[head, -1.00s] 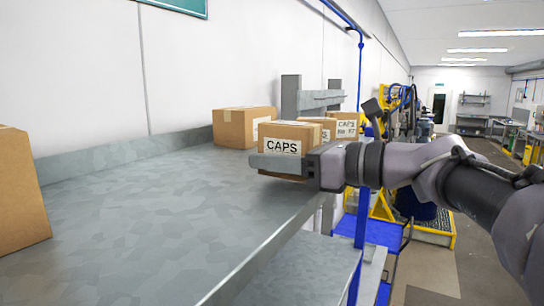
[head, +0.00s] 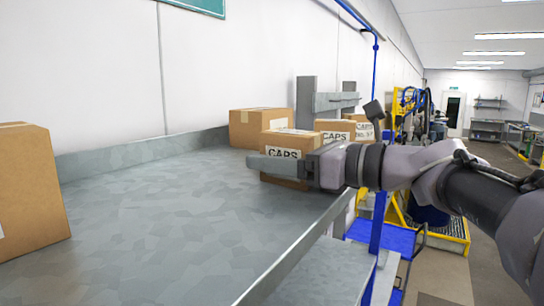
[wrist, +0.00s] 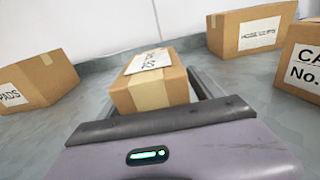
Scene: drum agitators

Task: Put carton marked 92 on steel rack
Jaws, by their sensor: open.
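A brown carton with a white CAPS label (head: 283,153) stands on a grey steel surface (head: 185,215). Its number is not readable, so I cannot tell if it is the one marked 92. My gripper (head: 285,167) is open around this carton, with one finger across its near side, covering the label's lower part. In the wrist view the carton (wrist: 150,92) sits ahead of the palm, with a finger along its right side. The left finger is mostly hidden there. I cannot tell for sure whether this surface is the steel rack.
Other cartons stand behind (head: 245,130), to the right (head: 335,127) and at the left edge (head: 28,190). The wrist view shows a carton reading "CA", "No." (wrist: 301,62), cut off. A low back lip (head: 130,152) borders the surface; its middle is clear.

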